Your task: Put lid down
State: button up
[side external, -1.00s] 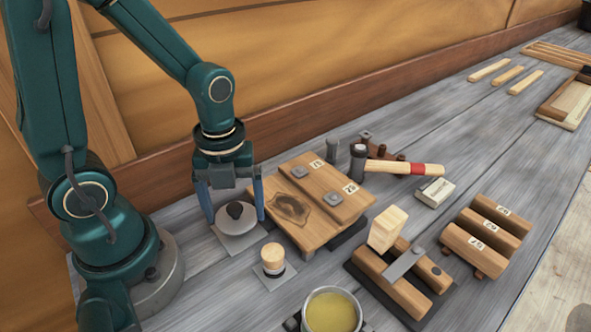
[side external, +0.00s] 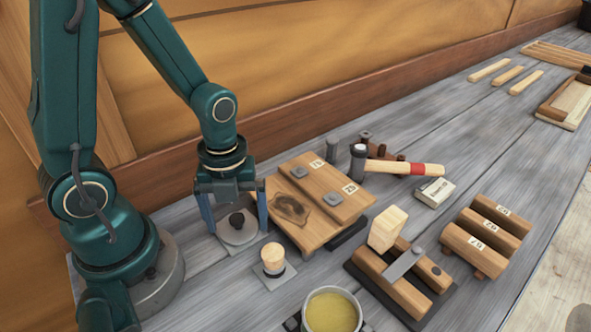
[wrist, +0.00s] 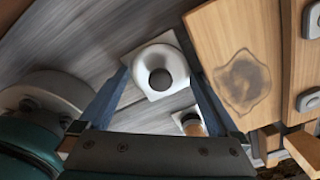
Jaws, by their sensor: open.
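The lid (side external: 246,236) is a pale round disc with a dark knob (side external: 237,219). It lies flat on a light square pad (side external: 222,238) beside my arm's base. My gripper (side external: 237,229) is open, with one finger on each side of the lid. In the wrist view, the lid (wrist: 172,58) sits between the two blue fingers, and its knob faces the camera. The fingers look clear of the rim, though contact is hard to judge. An open pot (side external: 331,312) of yellow content stands at the front edge of the side view.
A wooden board (side external: 312,225) with a dark stain lies just right of the lid. A wood-topped peg (side external: 273,257) on a small pad is close in front. A mallet (side external: 400,167), a clamp block (side external: 400,290) and numbered blocks (side external: 487,236) are farther right.

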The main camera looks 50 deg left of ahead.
aim_at(237, 220)
notch_tip(237, 220, up, 7)
jog(key=shift+r, duration=0.1)
jog(key=shift+r+n, duration=0.45)
jog(key=shift+n, duration=0.05)
jog(key=shift+d+r+n+t, duration=0.15)
jog(key=shift+r+n+t, duration=0.15)
jog(key=shift+n, duration=0.4)
notch_tip(237, 220, up, 6)
jog(key=s+d+n+t, duration=0.2)
jog(key=n+t, duration=0.3)
jog(key=n, duration=1.7)
